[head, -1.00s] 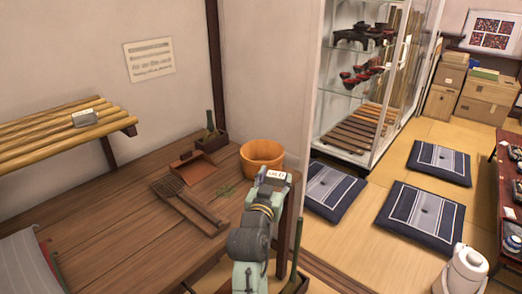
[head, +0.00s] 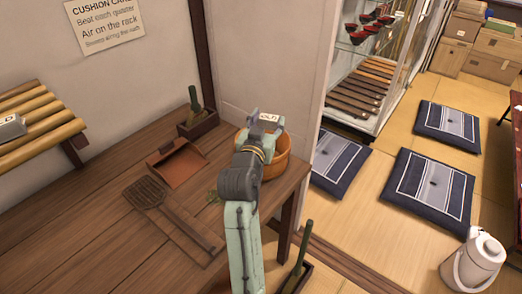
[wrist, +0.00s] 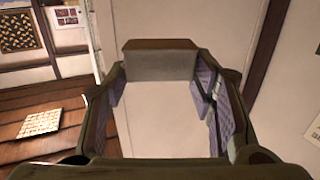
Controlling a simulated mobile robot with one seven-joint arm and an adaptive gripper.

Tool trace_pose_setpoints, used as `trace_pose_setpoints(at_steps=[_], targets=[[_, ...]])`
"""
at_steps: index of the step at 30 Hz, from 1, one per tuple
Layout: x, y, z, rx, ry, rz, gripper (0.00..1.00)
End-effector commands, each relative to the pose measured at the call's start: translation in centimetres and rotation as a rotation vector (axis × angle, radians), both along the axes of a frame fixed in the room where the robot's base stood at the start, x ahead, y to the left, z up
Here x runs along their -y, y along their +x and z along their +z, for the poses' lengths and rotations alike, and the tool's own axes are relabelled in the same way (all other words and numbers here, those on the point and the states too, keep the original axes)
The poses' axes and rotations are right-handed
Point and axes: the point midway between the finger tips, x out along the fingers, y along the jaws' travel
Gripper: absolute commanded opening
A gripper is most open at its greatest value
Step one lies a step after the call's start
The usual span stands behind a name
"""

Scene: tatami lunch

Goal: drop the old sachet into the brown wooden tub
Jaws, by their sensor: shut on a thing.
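My gripper (head: 267,121) is shut on a small pale packet with dark lettering, the sachet (head: 269,117). In the wrist view the sachet (wrist: 160,67) shows as a pale block between the finger pads; its lettering is not visible there. The brown wooden tub (head: 279,163) stands on the wooden bench top near its right end, against the wall. In the head view my gripper and wrist overlap the tub and hide much of its opening. I cannot tell the sachet's exact height over the rim.
A dustpan (head: 178,164), a flat woven beater (head: 146,193) and a small box with a green-handled tool (head: 198,122) lie left of the tub. A slatted rack (head: 45,110) at the left holds another labelled packet (head: 10,127). Floor cushions (head: 430,190) lie right.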

Motion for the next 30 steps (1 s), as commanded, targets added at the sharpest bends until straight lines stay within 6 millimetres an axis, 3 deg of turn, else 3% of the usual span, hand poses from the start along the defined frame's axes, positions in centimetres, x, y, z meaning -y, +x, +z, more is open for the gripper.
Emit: trace_pose_setpoints(at_steps=[15, 25, 26, 30], targets=[[0.0, 0.0, -5.6, -0.001, -0.001, 0.000, 0.36], [0.0, 0.0, -5.8, 0.000, 0.000, 0.000, 0.36], [0.0, 0.0, -5.8, 0.000, 0.000, 0.000, 0.51], [0.0, 0.0, -5.8, 0.000, 0.000, 0.000, 0.61]])
